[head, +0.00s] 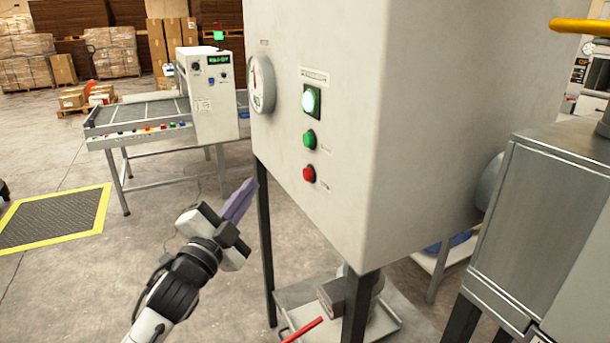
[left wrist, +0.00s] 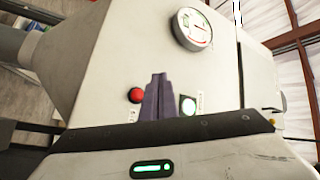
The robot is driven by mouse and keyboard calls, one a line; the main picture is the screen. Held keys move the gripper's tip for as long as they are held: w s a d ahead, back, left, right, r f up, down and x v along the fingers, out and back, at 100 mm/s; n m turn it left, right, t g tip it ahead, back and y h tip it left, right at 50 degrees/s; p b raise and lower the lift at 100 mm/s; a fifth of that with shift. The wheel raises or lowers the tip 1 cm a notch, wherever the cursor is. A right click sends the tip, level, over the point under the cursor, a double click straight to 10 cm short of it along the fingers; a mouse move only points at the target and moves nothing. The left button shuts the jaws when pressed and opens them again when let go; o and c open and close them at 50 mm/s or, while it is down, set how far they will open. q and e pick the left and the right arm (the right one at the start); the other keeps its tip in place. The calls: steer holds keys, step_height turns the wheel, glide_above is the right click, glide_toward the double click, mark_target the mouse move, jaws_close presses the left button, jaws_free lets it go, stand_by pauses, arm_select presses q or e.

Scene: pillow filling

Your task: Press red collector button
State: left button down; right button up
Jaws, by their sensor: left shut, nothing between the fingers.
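The red button (head: 309,173) is the lowest control on the front panel of the tall beige collector cabinet (head: 330,220). A green button (head: 309,138) and a lit green-white lamp (head: 309,101) sit above it. My left gripper (head: 241,198) is shut and empty, its purple fingers pointing up toward the panel, left of and lower than the red button, apart from it. In the left wrist view the red button (left wrist: 136,95) shows just left of the fingertips (left wrist: 157,82), and the lit lamp (left wrist: 188,107) to their right. The green button is hidden there. My right gripper is not in view.
A round gauge (head: 262,84) is on the cabinet's left part. The cabinet stands on dark legs (head: 265,240) over a tray (head: 385,325) with a red handle (head: 303,329). A conveyor machine (head: 205,95) stands behind at left. A metal cabinet (head: 535,215) is at right.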

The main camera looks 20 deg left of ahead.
mark_target(308, 175)
arm_select(q)
steer(key=w+d+b, duration=0.2)
steer(key=w+d, duration=0.4)
steer(key=shift+w, duration=0.3)
stand_by(2.1)
steer(key=shift+w+d, duration=0.25)
steer(key=shift+w, duration=0.05)
steer(key=shift+w+d, duration=0.35)
stand_by(0.9)
stand_by(0.4)
steer(key=shift+s+a+p, duration=0.3)
steer(key=shift+s+a, duration=0.3)
steer(key=shift+s, duration=0.1)
